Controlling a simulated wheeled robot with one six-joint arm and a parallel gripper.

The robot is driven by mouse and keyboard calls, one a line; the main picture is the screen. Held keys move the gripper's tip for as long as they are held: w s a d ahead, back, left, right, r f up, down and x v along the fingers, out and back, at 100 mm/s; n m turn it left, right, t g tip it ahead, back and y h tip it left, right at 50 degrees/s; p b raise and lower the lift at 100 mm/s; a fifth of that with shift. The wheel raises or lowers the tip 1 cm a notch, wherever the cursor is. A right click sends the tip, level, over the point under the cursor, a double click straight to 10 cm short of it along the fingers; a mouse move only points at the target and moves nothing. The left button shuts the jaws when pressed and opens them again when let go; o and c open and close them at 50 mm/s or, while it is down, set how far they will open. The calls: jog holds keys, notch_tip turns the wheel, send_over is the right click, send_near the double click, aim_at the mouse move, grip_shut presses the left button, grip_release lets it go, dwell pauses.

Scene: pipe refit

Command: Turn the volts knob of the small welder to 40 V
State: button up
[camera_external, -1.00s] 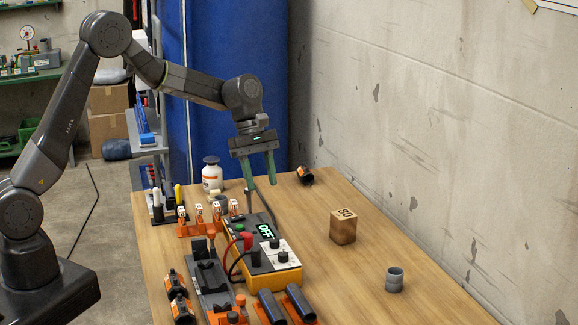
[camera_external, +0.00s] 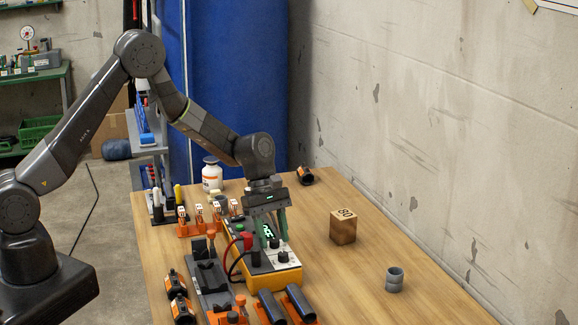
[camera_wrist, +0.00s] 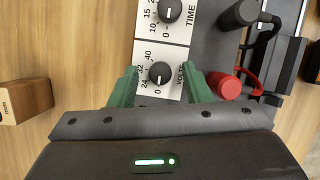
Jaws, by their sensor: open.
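In the external view my gripper (camera_external: 267,224) is over the welder. I cannot tell the exact fingertip height.
A red plug (camera_wrist: 224,86) and a black plug (camera_wrist: 238,14) stand right of the knobs. Orange-clamped pipes (camera_external: 272,305) are in front. The table's right side is mostly clear.

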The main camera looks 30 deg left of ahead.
grip_shut()
